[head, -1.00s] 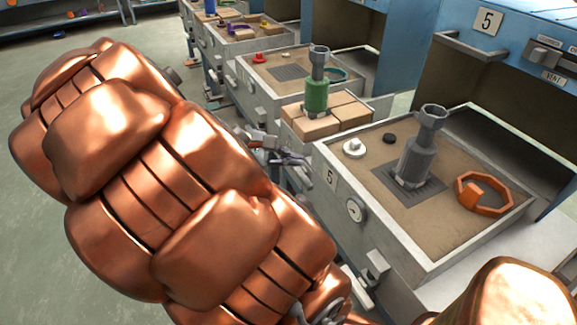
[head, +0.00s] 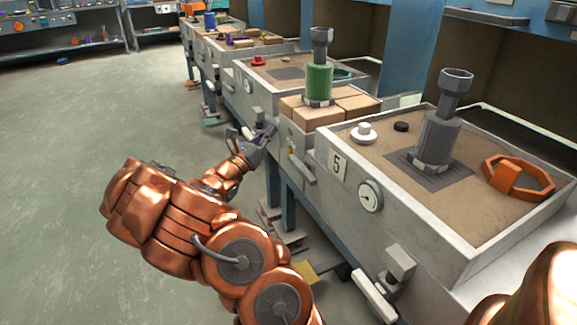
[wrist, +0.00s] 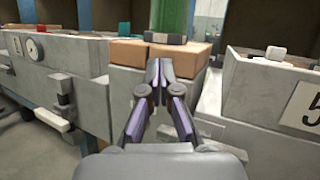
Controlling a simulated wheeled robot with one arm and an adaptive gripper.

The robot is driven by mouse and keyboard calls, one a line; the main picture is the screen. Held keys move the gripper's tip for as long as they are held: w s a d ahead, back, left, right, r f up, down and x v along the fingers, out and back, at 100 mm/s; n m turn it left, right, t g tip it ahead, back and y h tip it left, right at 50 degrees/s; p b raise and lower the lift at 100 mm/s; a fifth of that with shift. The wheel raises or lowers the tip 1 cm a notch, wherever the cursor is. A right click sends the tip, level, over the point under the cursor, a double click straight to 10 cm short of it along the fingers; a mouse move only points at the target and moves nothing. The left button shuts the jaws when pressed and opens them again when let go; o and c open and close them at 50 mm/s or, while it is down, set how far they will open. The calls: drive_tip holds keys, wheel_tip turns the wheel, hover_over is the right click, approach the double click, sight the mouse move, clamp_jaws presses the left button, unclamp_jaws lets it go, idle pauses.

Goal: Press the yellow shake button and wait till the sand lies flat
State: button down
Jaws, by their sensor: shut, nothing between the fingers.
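A flat yellow piece (head: 305,272) shows low beneath the bench front in the head view; I cannot tell whether it is the shake button. Brown sand (head: 480,225) fills the open box numbered 5 (head: 338,167). A grey flask-shaped piece (head: 440,138) stands on a dark grate in it, and an orange ring (head: 518,178) lies on the sand to its right. My gripper (head: 270,131) is shut and empty, left of the brick-topped stand. In the wrist view my gripper (wrist: 159,66) points at the stand's grey front, below the bricks. No yellow button shows there.
A green flask-shaped piece (head: 319,82) stands on tan bricks (head: 318,116) beside box 5. Open floor lies left.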

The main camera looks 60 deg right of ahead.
sight(289, 151)
drive_tip(key=w+d+f+n+t+b, duration=0.1)
drive_tip(key=w+f+n+t+b, duration=0.3)
drive_tip(key=f, duration=1)
drive_tip(key=w+n+t, duration=0.2)
drive_tip(key=w+n, duration=0.1)
drive_tip(key=shift+w+d+f+t+y, duration=0.25)
drive_tip(key=shift+d+f+t+y, duration=0.05)
drive_tip(key=shift+d+f+t, duration=0.1)
drive_tip(key=s+d+b, duration=0.2)
drive_tip(key=s+d, duration=0.3)
drive_tip(key=d, duration=0.2)
drive_tip(key=shift+d, duration=0.15)
drive_tip(key=shift+r, duration=0.1)
idle(0.4)
drive_tip(key=shift+s+d, duration=0.25)
drive_tip(key=shift+d, duration=0.1)
